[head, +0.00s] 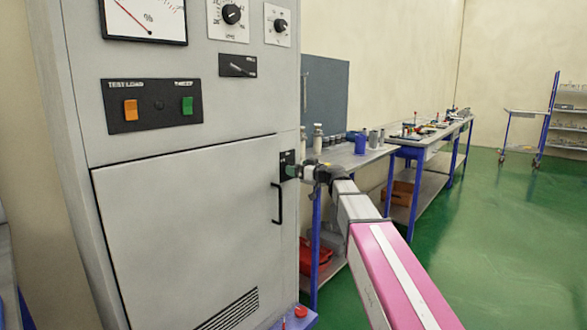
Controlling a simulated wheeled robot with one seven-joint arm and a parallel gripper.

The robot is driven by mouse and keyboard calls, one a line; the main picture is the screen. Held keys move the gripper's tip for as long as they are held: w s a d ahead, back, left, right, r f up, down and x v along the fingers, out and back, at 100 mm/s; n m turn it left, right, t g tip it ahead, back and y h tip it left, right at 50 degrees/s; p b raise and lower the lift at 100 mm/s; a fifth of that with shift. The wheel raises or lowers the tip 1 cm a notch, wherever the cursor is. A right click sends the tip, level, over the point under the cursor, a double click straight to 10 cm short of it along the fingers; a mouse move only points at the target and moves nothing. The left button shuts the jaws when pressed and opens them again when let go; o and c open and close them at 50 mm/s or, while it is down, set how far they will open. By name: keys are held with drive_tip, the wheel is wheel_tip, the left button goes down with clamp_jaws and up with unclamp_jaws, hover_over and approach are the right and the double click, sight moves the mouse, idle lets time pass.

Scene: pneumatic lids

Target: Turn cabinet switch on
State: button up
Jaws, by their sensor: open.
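The large grey cabinet (180,215) fills the left half of the view. A small black switch plate (287,157) sits on its front at the right edge, beside the door's upper right corner. My gripper (291,171) is open, at the lower part of this plate, and hides part of it. I cannot tell whether the fingers touch the plate or what lies between them. A black panel (156,104) higher up carries an orange button (130,110) and a green button (187,105). Another small black switch plate (238,65) sits above and to the left.
The cabinet door has a black handle (278,203) just below my gripper. A gauge (144,20) and two knobs (232,14) are at the top. Workbenches (346,157) with bottles and tools stand close to the right. The green floor (510,235) is clear farther right.

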drive_tip(key=shift+x, duration=1.5)
drive_tip(key=c, duration=0.7)
drive_tip(key=shift+o, duration=0.3)
